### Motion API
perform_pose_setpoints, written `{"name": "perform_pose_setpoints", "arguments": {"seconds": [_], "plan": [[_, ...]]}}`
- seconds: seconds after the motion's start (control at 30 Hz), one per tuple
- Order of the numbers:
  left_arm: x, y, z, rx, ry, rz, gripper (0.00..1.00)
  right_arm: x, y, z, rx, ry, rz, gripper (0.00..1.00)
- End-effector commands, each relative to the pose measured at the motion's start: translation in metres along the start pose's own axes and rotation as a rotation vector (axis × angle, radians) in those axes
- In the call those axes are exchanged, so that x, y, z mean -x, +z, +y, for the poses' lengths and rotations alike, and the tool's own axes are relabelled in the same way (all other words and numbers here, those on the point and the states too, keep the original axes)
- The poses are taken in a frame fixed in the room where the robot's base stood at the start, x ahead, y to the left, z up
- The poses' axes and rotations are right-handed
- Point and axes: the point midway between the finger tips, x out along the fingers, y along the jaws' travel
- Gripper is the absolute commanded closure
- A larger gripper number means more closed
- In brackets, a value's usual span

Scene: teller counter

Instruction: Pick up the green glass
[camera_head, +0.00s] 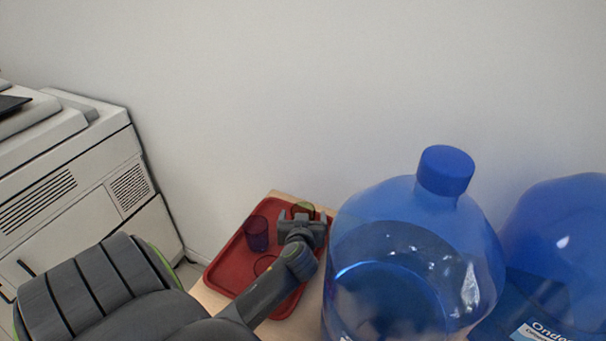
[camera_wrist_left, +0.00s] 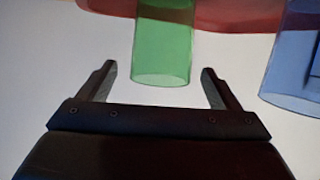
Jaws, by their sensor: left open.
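The green glass (camera_wrist_left: 162,45) shows in the left wrist view between the two open fingers of my left gripper (camera_wrist_left: 159,68), with a gap on each side. In the head view a small part of the green glass (camera_head: 303,208) shows behind my left gripper (camera_head: 302,217), which hides most of it. My left gripper is open and holds nothing. My right gripper is not in view.
The red tray (camera_head: 233,268) carries a purple-blue glass (camera_head: 257,234), left of my gripper; it also shows in the wrist view (camera_wrist_left: 292,75). A large blue water bottle (camera_head: 470,235) stands close at right, another (camera_head: 575,230) beyond. A grey printer (camera_head: 75,180) is at left.

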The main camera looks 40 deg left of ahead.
Motion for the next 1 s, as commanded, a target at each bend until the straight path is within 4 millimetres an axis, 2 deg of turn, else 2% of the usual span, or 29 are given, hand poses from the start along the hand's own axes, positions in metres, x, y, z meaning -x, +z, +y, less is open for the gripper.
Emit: {"name": "perform_pose_setpoints", "arguments": {"seconds": [0.03,0.2,0.53,0.93,1.0], "plan": [[-0.006,-0.003,-0.002,-0.004,-0.002,0.0,0.15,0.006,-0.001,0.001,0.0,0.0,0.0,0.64],[-0.023,-0.001,-0.002,-0.002,-0.001,0.0,0.15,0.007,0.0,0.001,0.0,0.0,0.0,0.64],[-0.028,0.0,-0.001,0.001,0.0,0.0,0.15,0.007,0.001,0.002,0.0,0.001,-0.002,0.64],[-0.028,0.0,-0.001,0.001,0.0,0.0,0.66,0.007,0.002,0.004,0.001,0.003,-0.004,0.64],[-0.027,0.0,-0.001,0.001,0.0,0.001,0.67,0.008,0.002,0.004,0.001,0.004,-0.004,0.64]]}}
